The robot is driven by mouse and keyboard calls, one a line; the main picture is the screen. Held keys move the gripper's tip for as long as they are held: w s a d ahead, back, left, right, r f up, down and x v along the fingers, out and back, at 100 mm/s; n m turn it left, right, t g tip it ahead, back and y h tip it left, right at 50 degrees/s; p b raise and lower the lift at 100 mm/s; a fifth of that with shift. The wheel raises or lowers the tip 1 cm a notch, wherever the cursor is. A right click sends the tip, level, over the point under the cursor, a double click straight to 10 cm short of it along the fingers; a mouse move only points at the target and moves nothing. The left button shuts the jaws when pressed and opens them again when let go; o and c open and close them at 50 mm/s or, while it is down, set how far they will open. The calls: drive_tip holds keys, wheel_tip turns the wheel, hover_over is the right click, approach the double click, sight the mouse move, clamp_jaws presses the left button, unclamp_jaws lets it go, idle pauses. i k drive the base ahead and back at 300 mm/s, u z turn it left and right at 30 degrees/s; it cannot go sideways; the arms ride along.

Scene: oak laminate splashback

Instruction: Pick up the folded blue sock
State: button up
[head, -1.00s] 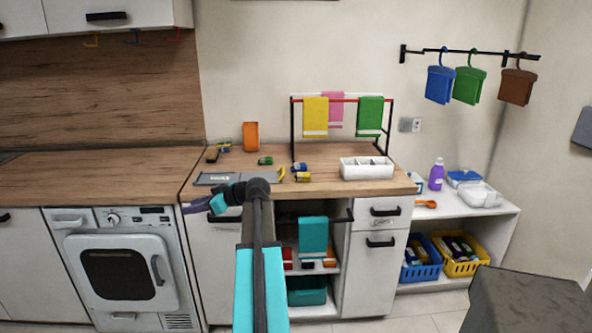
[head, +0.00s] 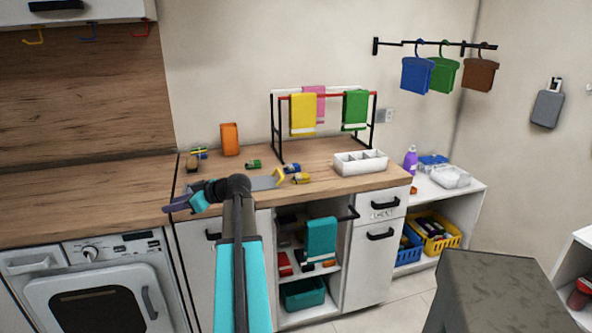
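A small folded blue sock (head: 292,169) appears to lie on the wooden counter (head: 330,181), in front of the drying rack. A yellow folded piece (head: 301,179) lies close in front of it. My gripper (head: 170,207) is over the counter's front left part, pointing left, well to the left of the blue sock and apart from it. Its fingers are small and seen from behind, so I cannot tell whether they are open or shut. My arm covers part of the counter front.
The rack (head: 274,124) with cloths stands behind, and a white divided box (head: 361,162) stands to the right. Several small items lie at the left back.

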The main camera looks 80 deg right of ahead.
sight(290, 168)
drive_tip(key=z, duration=0.45)
drive_tip(key=i, duration=0.65)
drive_tip(key=z, duration=1)
drive_tip(key=i, duration=0.7)
drive_tip(key=z, duration=0.35)
